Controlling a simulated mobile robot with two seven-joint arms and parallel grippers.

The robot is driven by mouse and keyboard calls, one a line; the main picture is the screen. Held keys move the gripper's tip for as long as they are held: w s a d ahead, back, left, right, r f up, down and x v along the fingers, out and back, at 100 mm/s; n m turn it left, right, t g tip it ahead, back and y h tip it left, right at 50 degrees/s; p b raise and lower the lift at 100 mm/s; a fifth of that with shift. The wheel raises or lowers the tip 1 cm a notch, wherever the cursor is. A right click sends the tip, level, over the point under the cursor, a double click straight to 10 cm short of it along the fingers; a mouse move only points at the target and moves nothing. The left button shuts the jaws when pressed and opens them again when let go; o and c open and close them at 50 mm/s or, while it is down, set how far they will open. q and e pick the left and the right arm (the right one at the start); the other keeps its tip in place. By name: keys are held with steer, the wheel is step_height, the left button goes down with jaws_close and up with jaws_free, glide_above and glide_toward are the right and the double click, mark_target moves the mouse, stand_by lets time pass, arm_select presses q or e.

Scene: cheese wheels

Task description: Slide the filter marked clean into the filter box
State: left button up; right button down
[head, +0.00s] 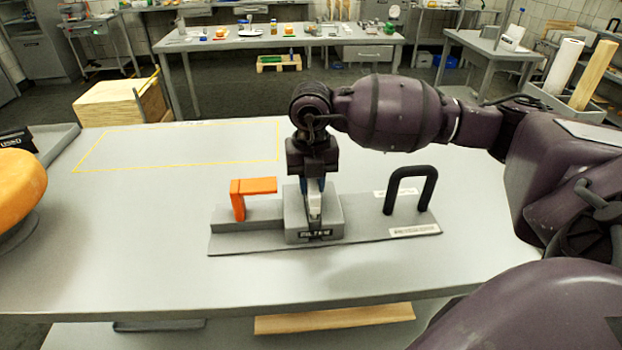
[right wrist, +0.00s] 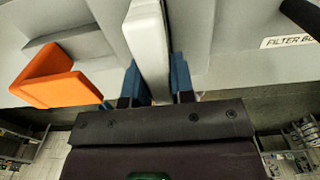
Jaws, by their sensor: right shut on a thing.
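My right gripper (head: 314,188) points down over the grey filter box (head: 296,222) and is shut on a pale grey slab, the filter (head: 315,205). In the right wrist view its blue fingers (right wrist: 158,78) sit on both sides of the slab (right wrist: 147,40). The slab stands upright at the box; its lower part is hidden, so I cannot tell how deep it sits. I can read no clean mark on it. The box has a dark label on its front, too small to read surely. My left gripper is not in view.
An orange handle (head: 250,186) stands left of the box and a black handle (head: 409,178) right of it, on one grey base plate (head: 260,247). An orange cheese wheel (head: 18,190) is at far left. The yellow-outlined table area (head: 180,148) is clear.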

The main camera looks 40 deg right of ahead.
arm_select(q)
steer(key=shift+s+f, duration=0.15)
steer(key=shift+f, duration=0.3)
arm_select(e)
steer(key=shift+f, duration=0.85)
steer(key=c, duration=0.9)
jaws_free()
step_height(320, 180, up, 3)
steer(key=shift+r, duration=0.2)
step_height(320, 180, up, 7)
steer(key=shift+r+p, duration=0.2)
steer(key=shift+p, duration=0.1)
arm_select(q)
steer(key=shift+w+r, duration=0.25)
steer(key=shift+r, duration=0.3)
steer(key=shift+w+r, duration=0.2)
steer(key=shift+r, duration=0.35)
